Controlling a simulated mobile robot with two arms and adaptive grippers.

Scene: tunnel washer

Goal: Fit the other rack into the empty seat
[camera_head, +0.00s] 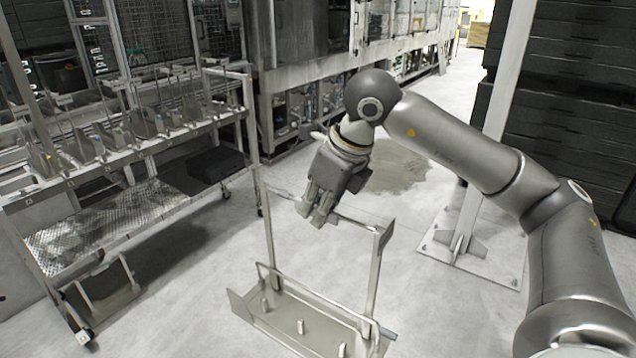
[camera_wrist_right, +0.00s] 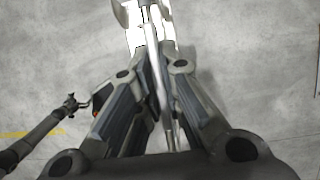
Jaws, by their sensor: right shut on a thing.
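My right gripper (camera_head: 318,213) is shut on the top bar of a metal rack (camera_head: 283,318). The rack is an upright frame with a shallow tray and several short pegs at its bottom. It appears to hang upright in front of me over the grey floor. In the right wrist view, the fingers (camera_wrist_right: 160,100) close on a pale bar of the rack (camera_wrist_right: 153,60), which runs between them. A wheeled metal cart (camera_head: 150,150) stands at the left, with several upright plates on its upper shelf. I cannot tell which place is the empty seat. My left gripper is not in view.
A large machine (camera_head: 300,65) stands at the back. A metal post (camera_head: 500,100) with a floor plate (camera_head: 470,255) is at the right, beside stacked dark crates (camera_head: 575,110). The floor (camera_head: 215,260) between cart and rack is clear. A dark rod-like part (camera_wrist_right: 40,130) shows in the wrist view.

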